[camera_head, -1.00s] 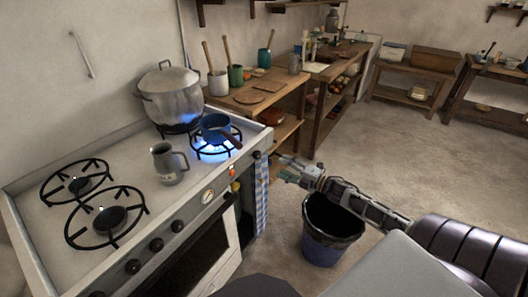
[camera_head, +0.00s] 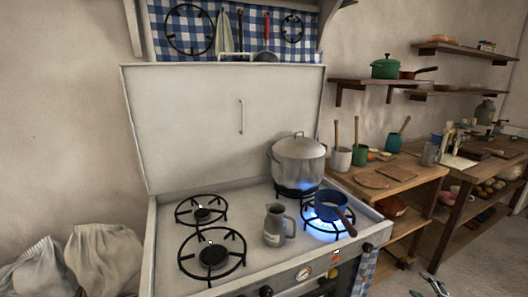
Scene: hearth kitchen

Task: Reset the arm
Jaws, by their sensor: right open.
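My right gripper (camera_head: 432,285) shows only at the bottom edge, right of the stove, with just its tips in the picture. It is open and apart from everything, with nothing seen between its fingers. The rest of my right arm is out of view. My left gripper is not in view.
The stove (camera_head: 165,272) has two lit burners at right. A large lidded pot (camera_head: 298,160) and a blue saucepan (camera_head: 329,205) stand over the flames. A grey mug (camera_head: 274,226) stands between burners. A wooden shelf unit (camera_head: 408,182) is at right, sacks (camera_head: 103,260) at lower left.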

